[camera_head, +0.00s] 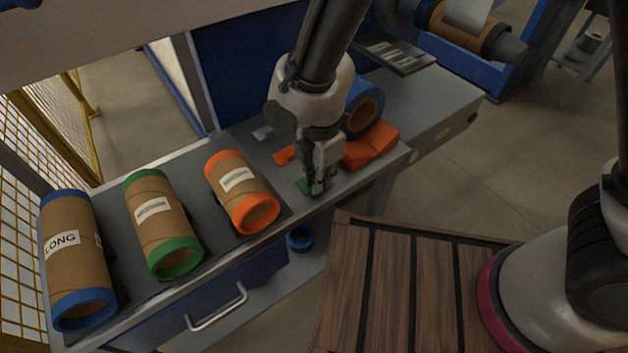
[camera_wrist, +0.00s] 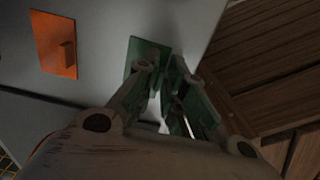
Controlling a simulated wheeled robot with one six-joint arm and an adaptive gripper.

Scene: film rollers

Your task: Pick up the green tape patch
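The green tape patch (camera_wrist: 133,56) lies flat on the grey bench top. In the head view only a small piece of the patch (camera_head: 302,187) shows, just left of the fingers. My gripper (camera_head: 319,190) points down at the patch, close to the bench's front edge. In the wrist view the fingertips of my gripper (camera_wrist: 166,66) are close together over the right part of the patch and cover some of it. Whether they touch it or have its raised tab between them is hidden.
An orange patch with a raised tab (camera_wrist: 54,42) lies nearby. Orange folded material (camera_head: 371,146) and a blue-ended roll (camera_head: 361,105) stand right of my gripper. Cardboard rollers with orange (camera_head: 237,180), green (camera_head: 161,215) and blue (camera_head: 74,260) ends lie to the left.

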